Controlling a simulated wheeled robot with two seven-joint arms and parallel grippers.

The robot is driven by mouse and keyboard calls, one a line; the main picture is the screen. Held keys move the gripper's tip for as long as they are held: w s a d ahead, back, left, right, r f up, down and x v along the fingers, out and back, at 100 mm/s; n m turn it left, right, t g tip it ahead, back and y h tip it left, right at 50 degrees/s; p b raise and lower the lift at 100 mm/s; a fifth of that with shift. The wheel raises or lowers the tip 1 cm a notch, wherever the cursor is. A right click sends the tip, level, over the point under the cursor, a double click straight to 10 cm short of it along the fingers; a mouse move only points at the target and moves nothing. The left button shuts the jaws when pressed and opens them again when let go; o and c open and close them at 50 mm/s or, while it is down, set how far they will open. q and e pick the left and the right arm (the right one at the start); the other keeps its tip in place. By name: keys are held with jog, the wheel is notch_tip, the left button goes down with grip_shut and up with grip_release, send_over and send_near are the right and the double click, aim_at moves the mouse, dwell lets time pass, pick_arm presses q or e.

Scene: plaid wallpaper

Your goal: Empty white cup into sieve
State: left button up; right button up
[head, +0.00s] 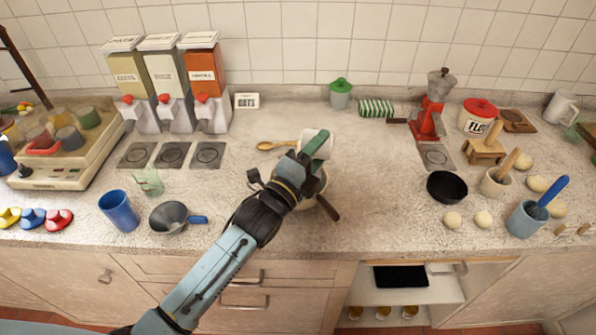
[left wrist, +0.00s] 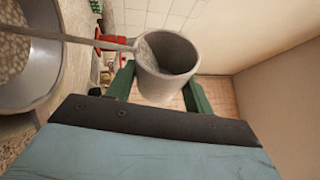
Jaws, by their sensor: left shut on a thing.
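The white cup (head: 326,149) is tilted in my left gripper (head: 314,145), above the counter's middle. In the left wrist view the cup (left wrist: 167,72) sits between the green fingers (left wrist: 160,92), its mouth partly visible. Below the gripper in the head view is a pale round vessel (head: 316,187) with a brown handle (head: 328,208), mostly hidden by my arm. The wrist view shows a grey-rimmed round vessel (left wrist: 62,75) at left with pale grainy content. I cannot tell whether this is the sieve. A grey rod-like shape (left wrist: 80,40) reaches the cup's mouth. My right gripper is out of view.
A wooden spoon (head: 278,145) lies behind the gripper. A dark vessel with a blue handle (head: 178,217) and a blue cup (head: 119,211) stand at left. A black bowl (head: 447,187) stands at right. The counter between the arm and that bowl is clear.

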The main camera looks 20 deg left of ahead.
pick_arm(q)
jog(key=shift+a+f+n+t+b, duration=0.1)
jog(key=shift+f+n+t+b, duration=0.2)
jog(key=shift+n+b, duration=0.25)
jog(key=shift+a+r+n+t+y+b, duration=0.15)
jog(key=shift+a+n+t+y, duration=0.1)
jog(key=shift+n, duration=0.55)
jog(key=shift+a+r+n+t+y+b, duration=0.15)
jog(key=shift+n+t+y, duration=0.1)
jog(key=shift+n, duration=0.5)
dwell(0.3)
jog(key=shift+a+r+n+t+y+b, duration=0.15)
jog(key=shift+n+t+y, duration=0.25)
jog(key=shift+n, duration=0.55)
jog(key=shift+a+r+n+t+y+b, duration=0.15)
jog(key=shift+a+n+t+y, duration=0.2)
jog(key=shift+n, duration=0.6)
